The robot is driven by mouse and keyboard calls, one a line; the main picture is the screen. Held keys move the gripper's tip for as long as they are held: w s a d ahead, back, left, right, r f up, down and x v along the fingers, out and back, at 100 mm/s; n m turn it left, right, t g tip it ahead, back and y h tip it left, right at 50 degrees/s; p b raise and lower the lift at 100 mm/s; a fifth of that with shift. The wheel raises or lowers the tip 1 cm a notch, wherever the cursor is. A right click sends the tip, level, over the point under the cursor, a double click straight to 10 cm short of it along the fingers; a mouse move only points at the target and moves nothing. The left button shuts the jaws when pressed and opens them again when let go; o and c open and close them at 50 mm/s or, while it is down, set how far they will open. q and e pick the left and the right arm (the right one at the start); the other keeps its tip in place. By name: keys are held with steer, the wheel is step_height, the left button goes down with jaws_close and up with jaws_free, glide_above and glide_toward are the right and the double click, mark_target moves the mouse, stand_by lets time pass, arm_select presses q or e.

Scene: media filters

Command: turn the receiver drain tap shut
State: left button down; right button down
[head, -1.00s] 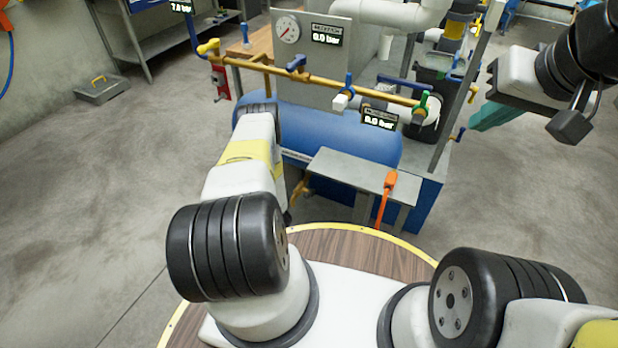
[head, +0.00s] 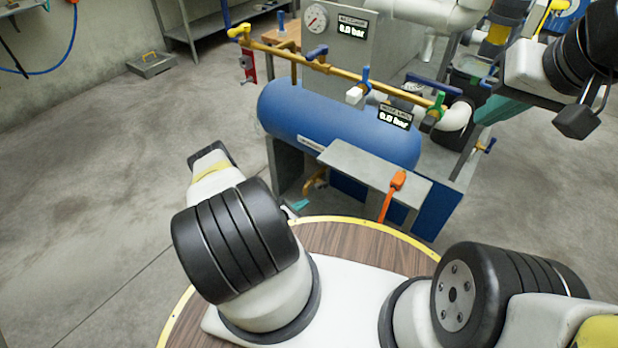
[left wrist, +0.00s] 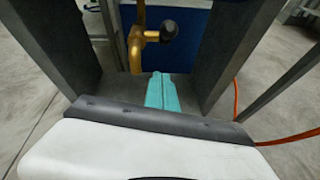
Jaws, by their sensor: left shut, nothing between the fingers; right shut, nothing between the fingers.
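The blue receiver tank (head: 325,125) lies on its stand in front of me. Its brass drain tap (head: 318,184) hangs low beneath it, partly in the stand's shade. In the left wrist view the brass drain pipe (left wrist: 134,52) bends down, with a dark round end (left wrist: 169,30) on the tap's right. My left gripper (head: 301,204) shows only as teal fingertips, low by the tap; my arm hides the rest. In the left wrist view its teal fingers (left wrist: 162,92) are together and empty, below the tap and apart from it in the picture. My right gripper (head: 495,110) is shut, right of the tank.
Grey stand legs flank the left gripper in the left wrist view (left wrist: 238,50). A yellow pipe with valves (head: 335,70) runs above. The floor at left is open.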

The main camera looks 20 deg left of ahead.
mark_target(322, 185)
arm_select(q)
steer(key=w+d+r, duration=0.1)
steer(key=w+d, duration=0.2)
steer(key=w, duration=0.2)
steer(key=shift+w+r, duration=0.3)
steer(key=shift+r, duration=0.05)
